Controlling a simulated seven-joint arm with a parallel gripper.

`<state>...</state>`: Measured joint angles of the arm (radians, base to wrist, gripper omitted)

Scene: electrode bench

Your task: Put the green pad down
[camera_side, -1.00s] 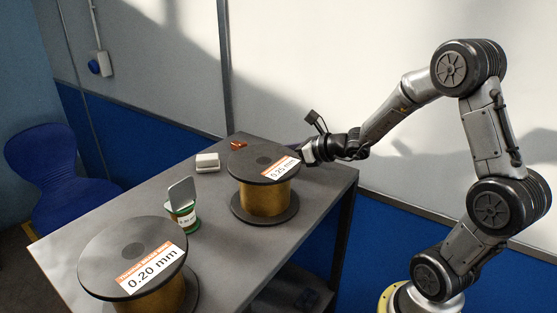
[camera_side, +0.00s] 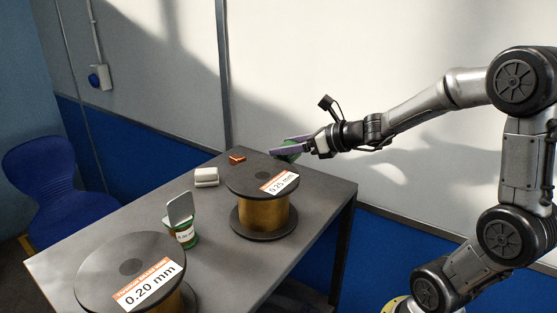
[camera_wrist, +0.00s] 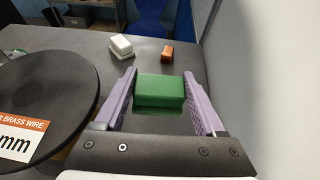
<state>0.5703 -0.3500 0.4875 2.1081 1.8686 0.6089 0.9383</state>
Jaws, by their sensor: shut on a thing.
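The green pad (camera_wrist: 160,91) is a small green block between the two purple fingers of my gripper (camera_wrist: 161,96) in the wrist view. My gripper is shut on it. In the side view my gripper (camera_side: 293,147) is at the table's back right, past the 0.25 mm spool. The grey table (camera_side: 218,239) lies below.
The large 0.25 mm wire spool (camera_side: 262,210) stands close by my gripper. A white block (camera_side: 206,177) and an orange-brown block (camera_side: 237,158) lie towards the back.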

